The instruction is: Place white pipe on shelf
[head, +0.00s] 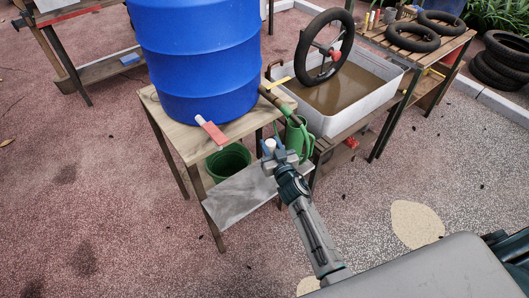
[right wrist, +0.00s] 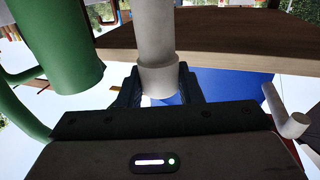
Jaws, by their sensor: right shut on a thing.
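The white pipe (right wrist: 155,35) stands between the fingers of my right gripper (right wrist: 158,88) in the right wrist view, and the fingers are shut on it. In the head view only a short white end of the pipe (head: 269,145) shows above my right gripper (head: 273,158). The gripper is over the right end of the grey lower shelf (head: 238,198), beside the wooden table's top. The shelf's right part is partly hidden by my arm. My left gripper is not in view.
A green bucket (head: 228,160) and a green watering can (head: 298,138) flank my right gripper. A water trough (head: 345,118) with a wheel (head: 324,47) stands behind. The shelf's front is bare.

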